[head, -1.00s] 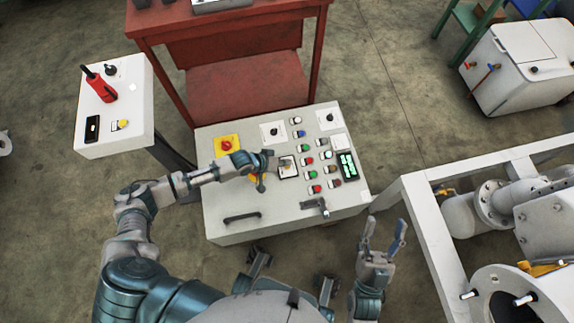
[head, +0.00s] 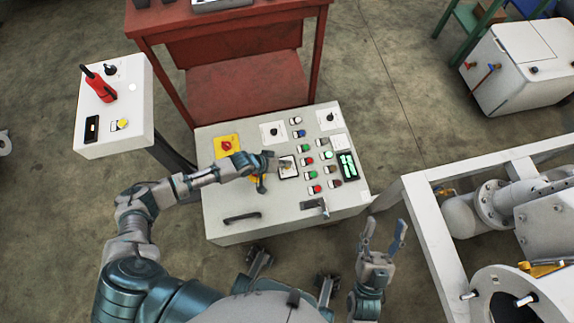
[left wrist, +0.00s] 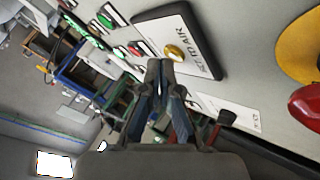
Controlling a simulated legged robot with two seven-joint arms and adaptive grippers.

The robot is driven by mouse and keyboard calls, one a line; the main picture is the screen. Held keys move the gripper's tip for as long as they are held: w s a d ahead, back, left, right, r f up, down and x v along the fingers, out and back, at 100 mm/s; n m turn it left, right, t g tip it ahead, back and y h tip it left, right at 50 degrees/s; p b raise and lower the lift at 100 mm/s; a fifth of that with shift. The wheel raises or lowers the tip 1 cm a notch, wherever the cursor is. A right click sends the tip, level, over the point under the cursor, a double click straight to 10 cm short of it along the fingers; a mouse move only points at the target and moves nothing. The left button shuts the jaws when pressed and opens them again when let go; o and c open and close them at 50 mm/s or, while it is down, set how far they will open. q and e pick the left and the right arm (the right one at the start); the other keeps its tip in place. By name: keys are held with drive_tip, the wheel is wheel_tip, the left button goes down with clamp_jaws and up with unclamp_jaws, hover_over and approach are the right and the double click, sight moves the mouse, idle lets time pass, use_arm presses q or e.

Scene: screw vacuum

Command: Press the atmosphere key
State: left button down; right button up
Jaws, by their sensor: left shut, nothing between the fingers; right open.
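The control box (head: 232,205) has a black-framed white plate (head: 289,172) near its middle. In the left wrist view the plate (left wrist: 200,38) carries partly readable lettering ending in "AIR" and a round gold button (left wrist: 174,53). My left gripper (head: 272,162) is shut and empty, at the left edge of the plate in the head view. In the left wrist view its fingertips (left wrist: 160,64) lie right beside the gold button; I cannot tell whether they touch it. My right gripper (head: 384,238) is open and empty, in front of the box's right side.
Several coloured buttons (head: 309,160) and a green display (head: 348,167) are right of the plate. A yellow-backed red knob (head: 227,145) is at upper left. A white frame with pipework (head: 430,240) stands at right. A red table (head: 245,80) is behind.

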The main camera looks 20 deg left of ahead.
drive_tip(key=shift+s, duration=0.1)
use_arm(q)
drive_tip(key=shift+f, duration=0.45)
use_arm(e)
drive_tip(key=shift+f, duration=0.25)
use_arm(q)
drive_tip(key=shift+r, duration=0.1)
use_arm(e)
drive_tip(key=shift+r, duration=0.1)
idle(0.4)
use_arm(q)
drive_tip(key=shift+r+p, duration=0.5)
drive_tip(key=shift+r, duration=0.3)
use_arm(e)
drive_tip(key=shift+r, duration=0.95)
use_arm(q)
wheel_tip(320, 180, up, 5)
drive_tip(key=p, duration=0.4)
drive_tip(key=shift+r, duration=0.1)
use_arm(e)
drive_tip(key=shift+t+y, duration=0.3)
drive_tip(key=shift+t, duration=0.2)
drive_tip(key=r, duration=0.5)
drive_tip(key=shift+s+r, duration=0.3)
drive_tip(key=shift+s, duration=0.05)
drive_tip(key=shift+w+f, duration=0.1)
